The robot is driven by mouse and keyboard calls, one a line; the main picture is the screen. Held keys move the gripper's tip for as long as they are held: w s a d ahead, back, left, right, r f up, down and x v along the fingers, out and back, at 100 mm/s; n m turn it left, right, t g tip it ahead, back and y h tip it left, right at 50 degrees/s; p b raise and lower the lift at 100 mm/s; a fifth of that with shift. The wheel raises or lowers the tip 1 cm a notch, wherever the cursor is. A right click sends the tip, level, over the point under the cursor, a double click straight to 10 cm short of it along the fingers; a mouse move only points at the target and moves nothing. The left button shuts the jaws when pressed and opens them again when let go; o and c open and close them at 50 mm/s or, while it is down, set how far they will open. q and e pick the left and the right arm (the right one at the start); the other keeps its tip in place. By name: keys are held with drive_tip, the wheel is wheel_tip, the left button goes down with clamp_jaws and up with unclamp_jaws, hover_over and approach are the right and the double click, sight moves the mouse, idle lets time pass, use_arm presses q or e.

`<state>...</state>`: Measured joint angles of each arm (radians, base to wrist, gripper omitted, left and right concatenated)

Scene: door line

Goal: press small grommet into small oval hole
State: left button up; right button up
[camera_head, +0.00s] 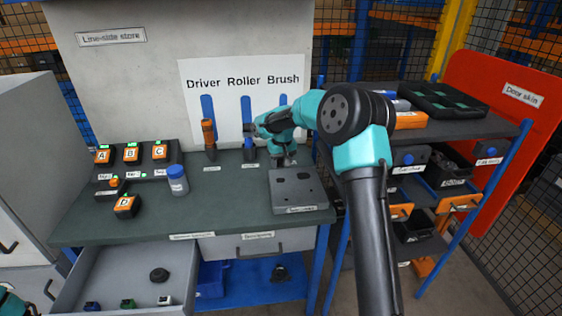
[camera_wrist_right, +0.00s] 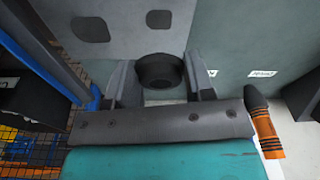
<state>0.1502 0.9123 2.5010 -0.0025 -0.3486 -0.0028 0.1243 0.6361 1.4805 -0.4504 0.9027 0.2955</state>
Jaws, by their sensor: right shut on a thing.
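A grey plate (camera_head: 298,194) lies on the right part of the bench, with dark holes in its top. In the right wrist view the plate (camera_wrist_right: 120,52) shows a larger oval hole (camera_wrist_right: 90,29) and a smaller one (camera_wrist_right: 158,19). My right gripper (camera_head: 288,161) is over the plate's far edge. It is shut on a dark round grommet (camera_wrist_right: 159,71), held between the fingertips. The grommet appears apart from the small hole; its height above the plate is hard to tell. Only a bit of my left arm shows at the bottom left corner; its gripper is out of view.
An orange-banded driver (camera_head: 209,138) and a roller (camera_head: 249,150) stand left of my right gripper. A blue-capped bottle (camera_head: 178,181) and labelled A, B, C holders (camera_head: 131,152) are farther left. The open drawer (camera_head: 125,277) holds a dark round part (camera_head: 159,275) and small clips.

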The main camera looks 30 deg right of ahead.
sight(281, 180)
drive_tip(key=shift+f, duration=2.85)
drive_tip(key=shift+n, duration=0.3)
drive_tip(key=shift+f, duration=0.65)
idle(0.6)
